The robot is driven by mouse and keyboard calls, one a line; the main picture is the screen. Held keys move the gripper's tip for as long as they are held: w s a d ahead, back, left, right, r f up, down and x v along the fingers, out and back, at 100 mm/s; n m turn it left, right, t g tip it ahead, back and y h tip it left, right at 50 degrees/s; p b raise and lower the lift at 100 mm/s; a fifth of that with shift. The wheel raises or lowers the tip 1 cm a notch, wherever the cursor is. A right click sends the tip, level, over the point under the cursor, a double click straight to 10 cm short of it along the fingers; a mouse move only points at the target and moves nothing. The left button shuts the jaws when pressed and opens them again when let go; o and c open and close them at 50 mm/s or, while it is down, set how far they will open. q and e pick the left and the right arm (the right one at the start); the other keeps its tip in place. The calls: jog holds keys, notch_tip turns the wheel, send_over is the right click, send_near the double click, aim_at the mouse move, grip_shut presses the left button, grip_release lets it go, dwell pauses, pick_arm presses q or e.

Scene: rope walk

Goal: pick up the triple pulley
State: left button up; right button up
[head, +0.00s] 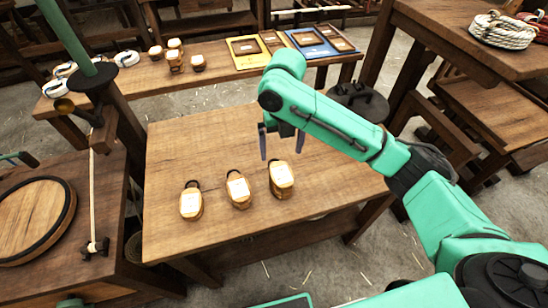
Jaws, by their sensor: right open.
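Three wooden pulley blocks with pale labelled faces and dark loops stand in a slanting row on the wooden table (190,150): a left block (191,203), a middle block (238,190) and a right block (282,180). I cannot read the labels or count the sheaves, so which one is the triple pulley is not clear. My right gripper (281,143) is open and empty, fingers pointing down, just above and behind the right block. My left gripper is not in view.
A back bench (215,75) holds small wooden blocks (175,60), white coils and framed boards (312,42). A round wooden lid (35,220) lies on the left stand. Coiled rope (502,30) sits on the right table. The near table is clear around the blocks.

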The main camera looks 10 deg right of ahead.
aim_at(282, 173)
jog(key=shift+w+d+f, duration=0.2)
jog(key=shift+w+f, duration=0.3)
jog(key=shift+f, duration=0.35)
jog(key=s+f, duration=0.1)
jog(key=f, duration=0.2)
jog(key=s+f+p, duration=0.1)
jog(key=f, duration=0.1)
jog(key=shift+s, duration=0.3)
jog(key=f, duration=0.3)
jog(key=w+f+p, duration=0.1)
jog(key=f, duration=0.2)
jog(key=shift+w+a, duration=0.1)
jog(key=shift+f, duration=0.45)
jog(key=c, duration=0.3)
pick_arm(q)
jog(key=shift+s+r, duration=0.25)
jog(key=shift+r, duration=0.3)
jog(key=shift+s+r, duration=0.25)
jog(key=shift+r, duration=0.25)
pick_arm(e)
grip_shut()
